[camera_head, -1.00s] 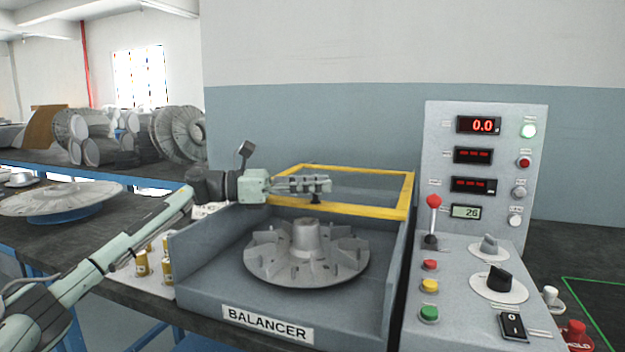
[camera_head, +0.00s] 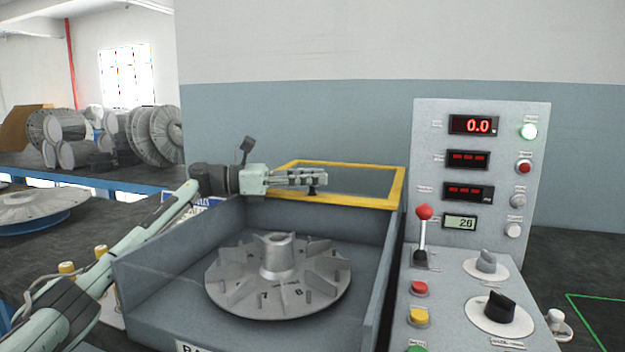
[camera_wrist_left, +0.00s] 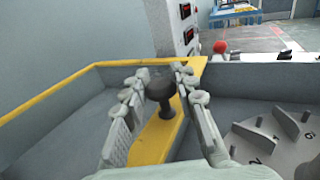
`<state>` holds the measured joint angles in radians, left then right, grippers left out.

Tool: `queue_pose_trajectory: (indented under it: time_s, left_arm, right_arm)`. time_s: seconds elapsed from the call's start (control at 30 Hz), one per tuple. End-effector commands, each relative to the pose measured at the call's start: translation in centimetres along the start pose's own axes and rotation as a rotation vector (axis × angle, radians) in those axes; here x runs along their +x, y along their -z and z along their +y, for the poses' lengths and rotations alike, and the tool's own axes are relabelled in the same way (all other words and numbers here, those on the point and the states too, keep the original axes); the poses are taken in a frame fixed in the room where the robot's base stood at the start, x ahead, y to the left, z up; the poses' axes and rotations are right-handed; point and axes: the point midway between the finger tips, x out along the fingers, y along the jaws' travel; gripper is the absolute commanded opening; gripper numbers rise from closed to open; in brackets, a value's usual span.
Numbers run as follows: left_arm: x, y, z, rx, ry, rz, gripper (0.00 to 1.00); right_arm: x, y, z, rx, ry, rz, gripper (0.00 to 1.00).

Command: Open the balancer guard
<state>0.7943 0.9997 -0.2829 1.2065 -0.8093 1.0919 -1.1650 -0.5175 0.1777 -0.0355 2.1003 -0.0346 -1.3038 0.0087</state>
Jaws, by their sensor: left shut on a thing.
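The balancer guard is a yellow-framed clear panel (camera_head: 398,188) at the back of the grey balancer housing (camera_head: 150,270). It appears raised, near the back wall of the housing. My left gripper (camera_head: 318,179) is at the guard's front bar, shut on its dark knob. In the left wrist view the fingers (camera_wrist_left: 160,85) stand on both sides of the black knob (camera_wrist_left: 160,90), which sits on the yellow bar (camera_wrist_left: 155,140). A finned grey impeller (camera_head: 278,275) lies in the open housing below. My right gripper is not in view.
A control panel (camera_head: 480,170) with displays, a red-knobbed lever (camera_head: 424,213), buttons and dials stands right of the housing. A bench at left holds several grey rotors (camera_head: 155,135) and a disc (camera_head: 40,210). The space above the impeller is clear.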

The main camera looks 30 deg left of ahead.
Motion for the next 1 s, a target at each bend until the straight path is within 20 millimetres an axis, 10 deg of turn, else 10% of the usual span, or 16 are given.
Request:
queue_pose_trajectory:
  time_s: [0.23, 0.27, 0.43, 1.0]
  left_arm:
    - [0.0, 0.0, 0.0, -0.001, -0.001, 0.0, 0.0]
    - [0.0, 0.0, 0.0, -0.001, -0.001, 0.0, 0.28]
    - [0.0, 0.0, 0.0, -0.001, -0.001, 0.001, 0.49]
    - [-3.6, 0.2, 0.1, -0.004, -0.004, 0.004, 0.5]
  right_arm:
    - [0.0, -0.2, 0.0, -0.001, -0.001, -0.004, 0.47]
    - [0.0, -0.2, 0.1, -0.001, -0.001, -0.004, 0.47]
    - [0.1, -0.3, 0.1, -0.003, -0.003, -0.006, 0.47]
    - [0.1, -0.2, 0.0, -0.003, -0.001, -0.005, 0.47]
